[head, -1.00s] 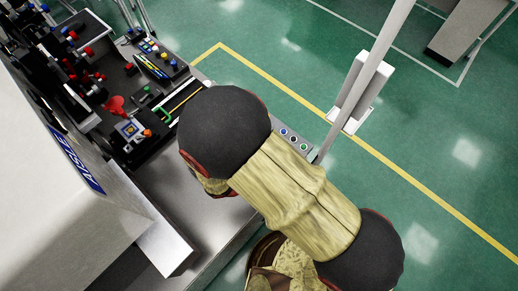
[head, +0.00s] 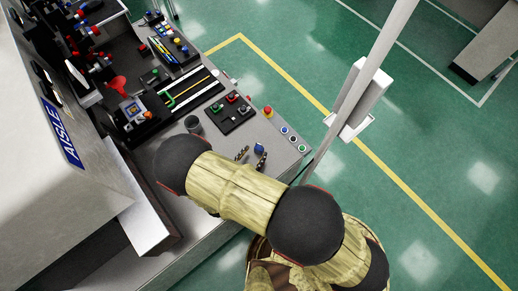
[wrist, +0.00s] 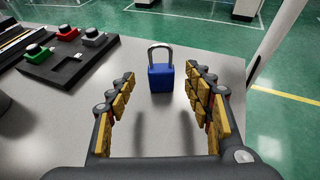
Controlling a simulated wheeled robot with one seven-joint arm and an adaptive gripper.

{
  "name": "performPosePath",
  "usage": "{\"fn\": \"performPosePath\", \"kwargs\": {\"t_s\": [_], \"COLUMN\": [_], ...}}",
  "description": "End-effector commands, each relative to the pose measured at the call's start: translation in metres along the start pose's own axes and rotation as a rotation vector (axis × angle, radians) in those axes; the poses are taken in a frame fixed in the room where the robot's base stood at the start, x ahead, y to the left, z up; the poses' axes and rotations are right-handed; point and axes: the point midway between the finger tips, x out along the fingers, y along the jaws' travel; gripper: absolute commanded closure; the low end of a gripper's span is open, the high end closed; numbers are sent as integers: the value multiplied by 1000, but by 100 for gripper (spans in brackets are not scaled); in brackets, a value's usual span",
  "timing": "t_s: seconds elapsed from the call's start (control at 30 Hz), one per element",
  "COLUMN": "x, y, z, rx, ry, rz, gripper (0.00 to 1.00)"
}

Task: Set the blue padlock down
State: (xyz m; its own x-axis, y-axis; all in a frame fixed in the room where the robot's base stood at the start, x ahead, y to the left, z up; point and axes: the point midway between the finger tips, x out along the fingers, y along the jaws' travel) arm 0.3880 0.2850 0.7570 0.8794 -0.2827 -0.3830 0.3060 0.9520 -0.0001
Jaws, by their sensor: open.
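The blue padlock (wrist: 161,78) stands upright on the grey worktop, its silver shackle on top. It lies ahead of my gripper (wrist: 160,88), centred between the fingertips, with a clear gap on both sides. The fingers are spread and hold nothing. In the head view the padlock (head: 260,149) is a small blue shape near the front edge of the worktop, beside my gripper's fingertips (head: 251,156). I cannot tell how far the fingertips reach along the padlock's sides.
A dark panel with coloured knobs (head: 231,113) lies behind and left of the padlock. A row of buttons (head: 292,139) and a red-topped button (head: 268,111) line the worktop's right edge. A grey post (head: 345,95) stands beyond. Bare worktop surrounds the padlock.

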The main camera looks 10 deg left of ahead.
Motion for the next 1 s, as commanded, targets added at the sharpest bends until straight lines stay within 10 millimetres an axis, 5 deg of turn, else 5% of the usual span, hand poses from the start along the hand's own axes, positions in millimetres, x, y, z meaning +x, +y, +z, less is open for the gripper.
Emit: {"fn": "performPosePath", "kwargs": {"t_s": [0.4,0.67,1.0], "x": [49,50,50], "y": [-2,-2,-2], "z": [0,0,0], "rx": [1,0,0], "ry": [0,0,0], "rz": [-2,-1,-1], "gripper": [48,48,67]}}
